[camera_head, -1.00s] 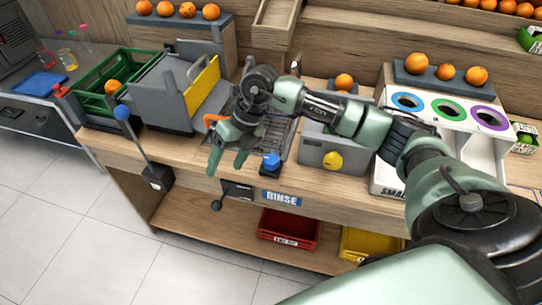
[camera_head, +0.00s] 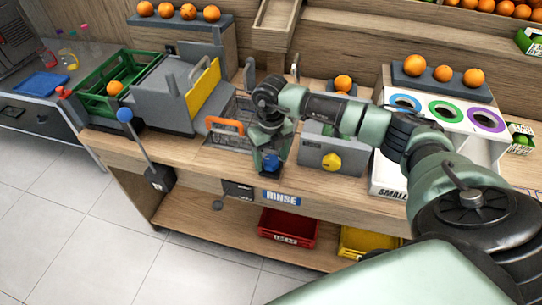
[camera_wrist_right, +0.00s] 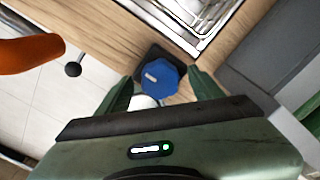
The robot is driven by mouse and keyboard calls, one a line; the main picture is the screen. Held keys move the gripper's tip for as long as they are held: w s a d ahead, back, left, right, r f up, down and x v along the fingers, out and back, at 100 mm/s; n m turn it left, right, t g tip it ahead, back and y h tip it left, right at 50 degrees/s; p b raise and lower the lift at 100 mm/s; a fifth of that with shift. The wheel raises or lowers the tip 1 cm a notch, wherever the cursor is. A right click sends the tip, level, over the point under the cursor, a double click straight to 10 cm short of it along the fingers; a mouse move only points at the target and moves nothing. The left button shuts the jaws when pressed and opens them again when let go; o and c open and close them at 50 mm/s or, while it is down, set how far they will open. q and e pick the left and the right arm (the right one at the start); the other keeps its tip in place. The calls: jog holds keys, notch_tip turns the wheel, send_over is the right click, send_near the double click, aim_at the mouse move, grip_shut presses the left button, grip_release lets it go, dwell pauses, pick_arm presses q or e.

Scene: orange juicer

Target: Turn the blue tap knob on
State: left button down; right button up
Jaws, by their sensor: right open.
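The blue tap knob (camera_head: 271,161) sits on a dark base at the front of the wooden counter, above the RINSE label. In the right wrist view the knob (camera_wrist_right: 160,78) shows as a blue faceted cap with a small white mark. My right gripper (camera_head: 271,168) points down over it in the head view. In the right wrist view my right gripper (camera_wrist_right: 160,92) is open, with one green finger on each side of the knob. Whether the fingers touch it I cannot tell. My left gripper is not in view.
A wire basket with an orange handle (camera_head: 225,125) stands left of the gripper. A grey box with a yellow knob (camera_head: 331,161) stands to the right. A lever with a blue ball (camera_head: 124,113) rises at the left. Red (camera_head: 288,228) and yellow crates sit below.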

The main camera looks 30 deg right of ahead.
jog(key=c, duration=1.4)
